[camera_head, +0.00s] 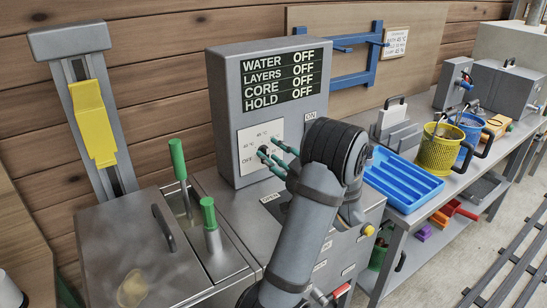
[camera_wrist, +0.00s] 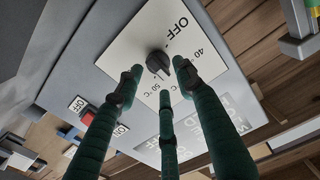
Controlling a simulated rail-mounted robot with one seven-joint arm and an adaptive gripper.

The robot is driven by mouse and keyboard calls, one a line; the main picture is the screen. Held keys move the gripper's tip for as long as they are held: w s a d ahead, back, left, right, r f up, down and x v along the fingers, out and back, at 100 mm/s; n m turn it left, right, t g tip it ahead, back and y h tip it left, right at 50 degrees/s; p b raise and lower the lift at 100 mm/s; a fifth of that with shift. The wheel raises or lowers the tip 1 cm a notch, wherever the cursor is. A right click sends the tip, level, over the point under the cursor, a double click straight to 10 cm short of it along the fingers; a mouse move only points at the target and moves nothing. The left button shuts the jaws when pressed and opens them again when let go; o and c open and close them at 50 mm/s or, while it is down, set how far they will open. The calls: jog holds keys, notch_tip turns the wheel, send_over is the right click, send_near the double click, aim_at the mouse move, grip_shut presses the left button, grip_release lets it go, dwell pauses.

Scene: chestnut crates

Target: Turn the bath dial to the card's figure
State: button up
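The bath dial (camera_wrist: 157,62) is a small dark knob on a white plate (camera_wrist: 128,50) marked OFF, 40 °C and 50 °C in the wrist view; another mark may be hidden by a finger. I cannot tell for sure where its pointer points. My gripper (camera_wrist: 160,82) has three green fingers, spread around the dial with gaps showing; contact is not clear. In the head view my gripper (camera_head: 276,155) is at the plate (camera_head: 250,145) on the grey control box. The card (camera_head: 396,42) hangs on the back board; its small print is hard to read.
The box display (camera_head: 283,78) reads WATER, LAYERS, CORE and HOLD, all OFF. A red switch (camera_wrist: 87,118) sits beside the plate. Green-handled levers (camera_head: 178,160) stand left of the box. A blue tray (camera_head: 402,182) and yellow basket (camera_head: 440,148) stand on the right bench.

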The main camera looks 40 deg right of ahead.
notch_tip(320, 180, up, 9)
jog(key=shift+r, duration=0.1)
dwell(0.6)
notch_tip(320, 180, down, 10)
jog(key=m+p, duration=0.2)
dwell(0.4)
dwell(0.3)
